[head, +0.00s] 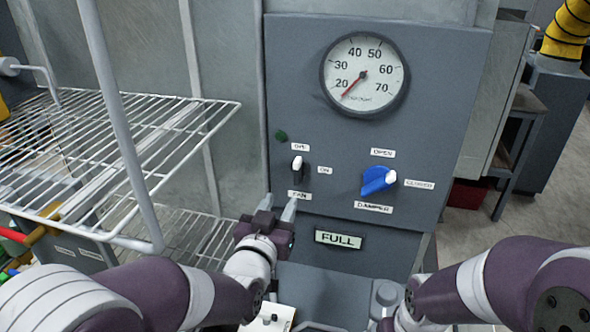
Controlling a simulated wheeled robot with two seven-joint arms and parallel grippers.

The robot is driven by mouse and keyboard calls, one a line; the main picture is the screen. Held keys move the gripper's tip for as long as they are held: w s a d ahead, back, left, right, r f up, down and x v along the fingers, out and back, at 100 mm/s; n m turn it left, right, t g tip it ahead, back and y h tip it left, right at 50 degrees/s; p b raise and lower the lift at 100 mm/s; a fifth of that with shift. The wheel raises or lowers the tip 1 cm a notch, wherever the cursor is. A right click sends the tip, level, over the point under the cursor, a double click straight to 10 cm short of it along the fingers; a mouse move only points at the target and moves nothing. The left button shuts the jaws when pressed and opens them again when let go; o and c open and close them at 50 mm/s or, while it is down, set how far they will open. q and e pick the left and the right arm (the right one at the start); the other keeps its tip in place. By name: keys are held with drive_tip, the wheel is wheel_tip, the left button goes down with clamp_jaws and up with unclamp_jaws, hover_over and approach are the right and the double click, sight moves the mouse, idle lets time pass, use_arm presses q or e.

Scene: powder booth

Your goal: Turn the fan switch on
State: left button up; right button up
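The fan switch (297,165) is a small knob with a white tip on the grey control panel (300,60). Its white tip points up toward the OFF label (301,147). The ON label (325,170) is to its right and the FAN label (299,195) below it. My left gripper (277,204) is just below and slightly left of the switch, fingers pointing up toward the panel. Its two fingers are apart with nothing seen between them. My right arm comes in at the lower right; its fingers are out of the picture.
A blue damper knob (378,180) sits right of the switch, its white tip toward CLOSED. A dark green lamp (281,136) is above left. A wire rack (135,150) stands left; a FULL sign (338,239) is below.

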sight(296, 170)
use_arm(q)
drive_tip(key=p+x, duration=0.3)
drive_tip(key=x, duration=0.8)
drive_tip(key=shift+w+d, duration=0.2)
drive_tip(key=shift+w, duration=0.5)
clamp_jaws()
